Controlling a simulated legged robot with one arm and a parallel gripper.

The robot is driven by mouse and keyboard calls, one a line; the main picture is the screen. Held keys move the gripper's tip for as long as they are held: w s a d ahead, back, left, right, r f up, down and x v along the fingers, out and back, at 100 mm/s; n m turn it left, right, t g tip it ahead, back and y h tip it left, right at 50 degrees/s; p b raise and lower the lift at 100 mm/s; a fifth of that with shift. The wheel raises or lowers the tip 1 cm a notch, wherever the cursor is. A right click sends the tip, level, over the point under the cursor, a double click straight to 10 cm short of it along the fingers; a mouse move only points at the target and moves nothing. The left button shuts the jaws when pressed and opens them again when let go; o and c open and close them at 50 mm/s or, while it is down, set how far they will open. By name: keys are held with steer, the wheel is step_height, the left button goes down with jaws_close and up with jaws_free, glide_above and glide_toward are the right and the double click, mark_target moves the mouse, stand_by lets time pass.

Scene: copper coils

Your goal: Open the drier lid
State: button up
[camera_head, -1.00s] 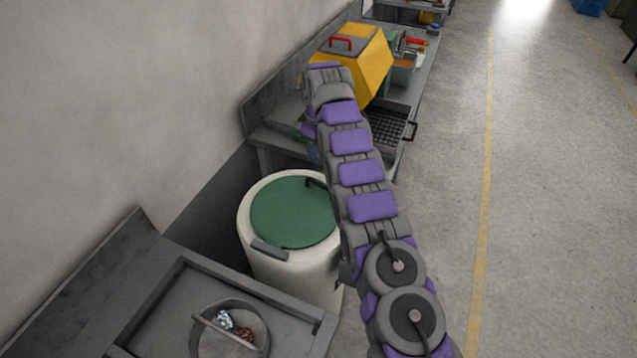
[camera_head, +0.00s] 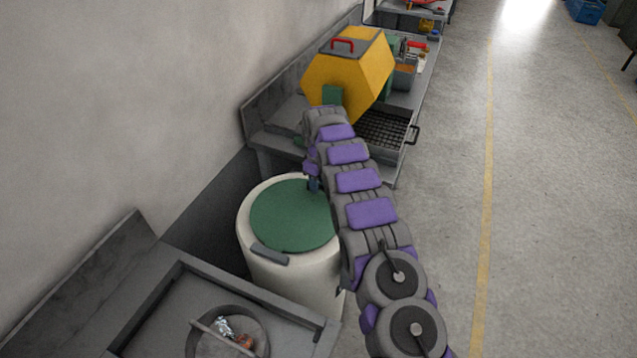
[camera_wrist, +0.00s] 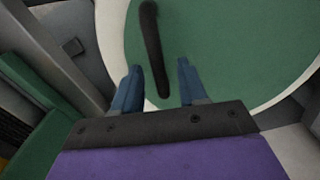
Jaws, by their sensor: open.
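The drier (camera_head: 300,280) is a cream-white drum in the head view. Its round green lid (camera_head: 285,215) lies flat and closed on top. The lid also fills the top of the wrist view (camera_wrist: 240,40). A dark bar handle (camera_wrist: 152,45) on the lid shows there, its near end between my two blue fingers. My gripper (camera_wrist: 160,80) is open, with a finger on each side of the handle and gaps beside it. I cannot tell how far above the lid the fingers are. In the head view my gripper (camera_head: 314,184) is at the lid's far right edge, and my arm hides the handle.
A grey piece (camera_head: 270,253) sits on the drum's near rim. A grey bench with a round pan (camera_head: 228,335) stands in front. Behind is a bench with a yellow faceted housing (camera_head: 345,75) and a dark grate (camera_head: 385,130). A wall is at left; open floor (camera_head: 540,200) is at right.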

steer(key=shift+d, duration=0.1)
steer(key=shift+c, duration=0.4)
jaws_close()
